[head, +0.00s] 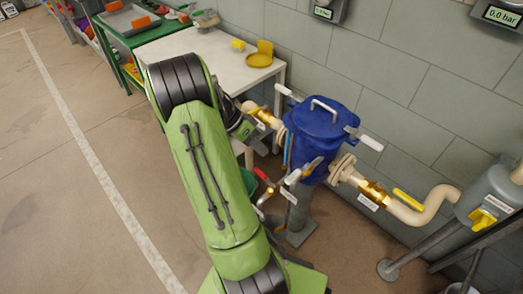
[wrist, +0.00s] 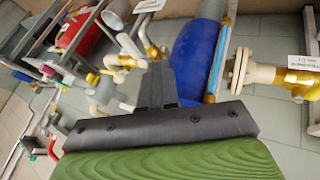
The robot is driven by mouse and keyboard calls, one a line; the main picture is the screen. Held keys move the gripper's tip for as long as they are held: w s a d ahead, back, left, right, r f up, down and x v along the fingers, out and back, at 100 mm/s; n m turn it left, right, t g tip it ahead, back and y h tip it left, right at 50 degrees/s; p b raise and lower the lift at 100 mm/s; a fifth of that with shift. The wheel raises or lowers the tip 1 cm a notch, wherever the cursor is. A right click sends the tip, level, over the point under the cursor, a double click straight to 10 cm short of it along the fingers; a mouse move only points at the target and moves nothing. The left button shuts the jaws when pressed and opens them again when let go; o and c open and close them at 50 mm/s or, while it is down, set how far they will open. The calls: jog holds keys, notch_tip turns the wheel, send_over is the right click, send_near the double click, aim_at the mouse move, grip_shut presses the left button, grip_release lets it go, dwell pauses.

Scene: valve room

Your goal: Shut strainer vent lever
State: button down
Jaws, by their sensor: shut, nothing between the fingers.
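The blue strainer vessel (head: 325,118) stands against the wall, its lid on top with a pale loop handle. Pale grips stick out at the lid's left (head: 288,91) and right (head: 371,142). Low in front are a red lever (head: 262,175) and a white-tipped lever (head: 292,177). I cannot tell which lever is the vent lever. My gripper's fingers (wrist: 155,85) are shut and empty in the wrist view, in front of the blue vessel (wrist: 198,62). In the head view my arm hides the fingertips, left of the vessel.
Beige pipes with brass valves join the vessel; the right one has a yellow lever (head: 408,199). A grey unit (head: 490,195) with a yellow handle stands far right. A white table (head: 205,50) is behind my arm. The floor at left is clear.

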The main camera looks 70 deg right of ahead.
aim_at(299, 173)
jog(key=s+f+b, duration=0.2)
jog(key=s+f, duration=0.3)
jog(key=s, duration=0.2)
jog(key=shift+s+a+b, duration=0.2)
jog(key=shift+a+b, duration=0.05)
jog(key=shift+b, duration=0.1)
jog(key=shift+f, duration=0.1)
